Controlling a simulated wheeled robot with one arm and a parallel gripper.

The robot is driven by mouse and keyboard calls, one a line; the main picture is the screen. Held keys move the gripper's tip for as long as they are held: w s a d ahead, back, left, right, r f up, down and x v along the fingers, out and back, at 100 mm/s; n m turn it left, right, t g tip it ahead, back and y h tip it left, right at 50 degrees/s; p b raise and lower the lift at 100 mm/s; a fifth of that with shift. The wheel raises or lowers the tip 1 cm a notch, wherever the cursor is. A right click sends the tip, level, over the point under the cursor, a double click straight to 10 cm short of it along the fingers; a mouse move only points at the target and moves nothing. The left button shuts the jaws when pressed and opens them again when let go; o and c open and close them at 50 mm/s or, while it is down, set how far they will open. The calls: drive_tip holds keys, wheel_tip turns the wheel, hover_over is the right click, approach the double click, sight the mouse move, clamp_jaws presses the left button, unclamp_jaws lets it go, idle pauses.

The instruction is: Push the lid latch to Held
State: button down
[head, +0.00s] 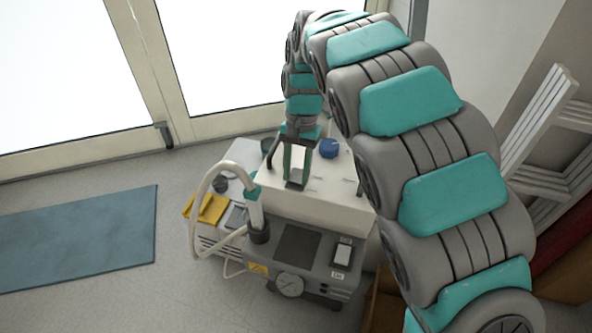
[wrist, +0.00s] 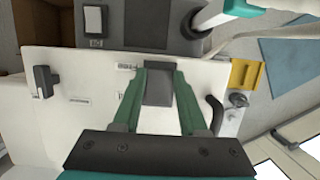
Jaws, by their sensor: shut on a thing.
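The white lid (head: 322,205) covers the box behind the grey compressor, and it fills the middle of the wrist view (wrist: 90,120). My gripper (head: 295,185) reaches down over the lid's front edge. In the wrist view my gripper (wrist: 159,74) has its two green fingers on either side of a dark grey block (wrist: 158,88), which looks like the lid latch, and is shut on it. A small label (wrist: 126,67) sits beside the block, too small to read. I cannot tell which position the latch is in.
Black handles (wrist: 44,82) and (wrist: 213,114) stand on either side of the lid. A blue cap (head: 329,148) is behind my gripper. The compressor (head: 310,263) has a gauge (head: 290,285), a rocker switch (head: 343,255) and a pale hose (head: 197,205). A yellow tray (head: 207,208) is at left.

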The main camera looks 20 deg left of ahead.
sight(299, 173)
drive_tip(key=shift+c, duration=2.2)
unclamp_jaws()
drive_tip(key=shift+r, duration=0.15)
drive_tip(key=v, duration=0.7)
drive_tip(key=shift+r+b, duration=0.25)
drive_tip(key=shift+b, duration=0.05)
drive_tip(key=shift+w, duration=0.1)
